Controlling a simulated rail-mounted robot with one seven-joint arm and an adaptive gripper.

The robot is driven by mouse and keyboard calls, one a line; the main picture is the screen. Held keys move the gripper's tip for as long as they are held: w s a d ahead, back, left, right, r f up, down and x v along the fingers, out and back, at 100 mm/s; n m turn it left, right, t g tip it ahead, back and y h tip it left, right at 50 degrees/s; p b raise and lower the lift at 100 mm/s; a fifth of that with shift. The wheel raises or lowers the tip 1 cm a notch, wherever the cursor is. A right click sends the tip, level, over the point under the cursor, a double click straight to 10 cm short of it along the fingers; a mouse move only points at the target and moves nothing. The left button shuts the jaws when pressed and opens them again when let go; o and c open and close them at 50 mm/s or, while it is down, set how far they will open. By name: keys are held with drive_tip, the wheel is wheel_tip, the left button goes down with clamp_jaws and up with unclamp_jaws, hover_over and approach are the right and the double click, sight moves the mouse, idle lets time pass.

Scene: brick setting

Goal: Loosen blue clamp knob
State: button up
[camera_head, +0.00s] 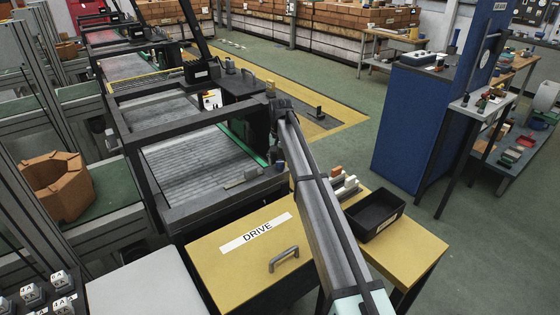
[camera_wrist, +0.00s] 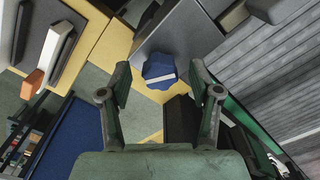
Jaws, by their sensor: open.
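The blue knob (camera_wrist: 160,68) shows in the wrist view, with a lobed outline and a pale bar across its face. It sits by the corner of a grey metal plate (camera_wrist: 185,38). My gripper (camera_wrist: 159,82) is open, with one finger to the left of the knob and one to the right. The knob appears between and beyond the fingertips, with no contact visible. I cannot tell the exact distance left to it. In the head view my arm reaches over the yellow cabinet to the conveyor end, and I cannot make out the knob there.
The roller conveyor (camera_head: 190,160) has dark frame bars. A blue panel (camera_head: 410,125) stands to the right. Green floor (camera_head: 340,150) lies between.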

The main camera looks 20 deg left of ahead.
drive_tip(key=c, duration=1.1)
drive_tip(key=shift+c, duration=0.2)
drive_tip(key=shift+n, duration=0.3)
drive_tip(key=n, duration=1.1)
drive_tip(key=shift+w+d, duration=0.1)
drive_tip(key=n, duration=0.5)
drive_tip(key=shift+n, duration=0.4)
drive_tip(key=n, duration=0.5)
drive_tip(key=shift+n, duration=0.4)
